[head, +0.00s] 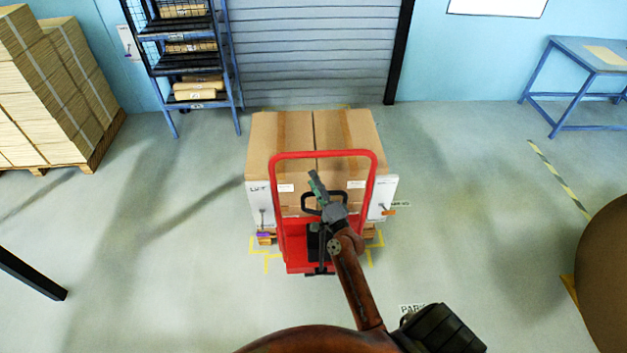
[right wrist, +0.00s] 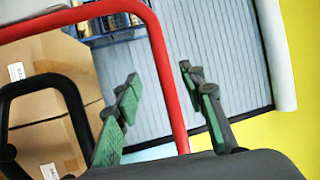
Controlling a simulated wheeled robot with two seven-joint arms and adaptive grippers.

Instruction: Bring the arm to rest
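My right gripper (head: 316,182) is over the red hand truck (head: 372,205), inside the outline of its red frame in the head view. In the right wrist view its two green-padded fingers (right wrist: 160,92) are spread apart, with nothing gripped. The red frame tube (right wrist: 163,75) shows in the gap between them, touching neither; its depth is hard to tell. The black loop handle (head: 305,200) is just beside the gripper in the head view. My right arm (head: 355,285) reaches forward from the bottom. My left gripper is not in view.
Large cardboard boxes (head: 280,135) stand behind the red frame, inside yellow floor marks. A blue rack (head: 185,70) and a roller shutter (head: 315,60) are behind. A stacked pallet (head: 60,100) is left, a blue table (head: 590,55) and big brown roll (head: 607,270) right. Floor on both sides is clear.

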